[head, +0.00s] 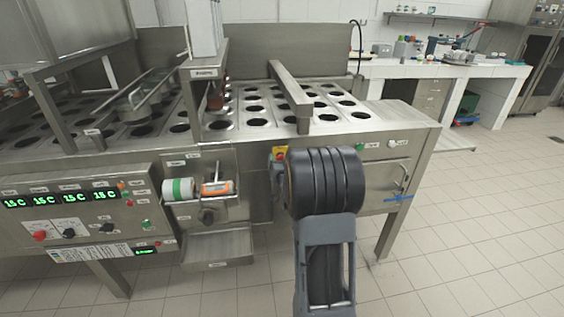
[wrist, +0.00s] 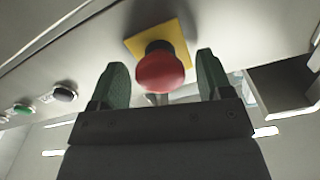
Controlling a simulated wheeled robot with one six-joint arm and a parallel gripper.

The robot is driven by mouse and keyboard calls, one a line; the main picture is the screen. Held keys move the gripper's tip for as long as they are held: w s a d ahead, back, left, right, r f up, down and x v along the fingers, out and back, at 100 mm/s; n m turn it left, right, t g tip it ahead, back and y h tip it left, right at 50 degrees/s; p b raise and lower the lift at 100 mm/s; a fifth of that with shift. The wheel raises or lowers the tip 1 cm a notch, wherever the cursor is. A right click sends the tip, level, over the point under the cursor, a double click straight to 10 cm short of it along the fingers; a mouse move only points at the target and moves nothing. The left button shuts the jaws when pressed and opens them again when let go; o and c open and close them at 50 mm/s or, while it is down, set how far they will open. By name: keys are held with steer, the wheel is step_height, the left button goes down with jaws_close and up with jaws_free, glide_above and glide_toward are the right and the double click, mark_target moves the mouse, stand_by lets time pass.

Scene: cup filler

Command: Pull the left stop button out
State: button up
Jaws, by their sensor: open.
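A red mushroom-shaped stop button (wrist: 160,72) on a yellow square plate (wrist: 178,34) shows in the wrist view. My gripper (wrist: 161,64) is open, with one green-padded finger on each side of the button. Gaps show between the fingers and the red head, and nothing is gripped. In the head view the same stop button (head: 281,156) is on the machine's front, partly hidden by my dark arm. My gripper is mostly hidden there too. The button's exact pushed-in depth cannot be told.
A red knob (head: 40,236) sits on the left control panel, below green displays. A green button (head: 359,147) and a pale button (head: 392,144) are right of the stop button. A steel box with a handle (head: 398,180) juts out at the right. The floor in front is clear.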

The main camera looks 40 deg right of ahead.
steer(key=b+v, duration=0.8)
steer(key=v, duration=0.5)
steer(key=shift+s+a, duration=0.2)
steer(key=shift+s, duration=0.1)
steer(key=shift+r, duration=0.1)
stand_by(0.4)
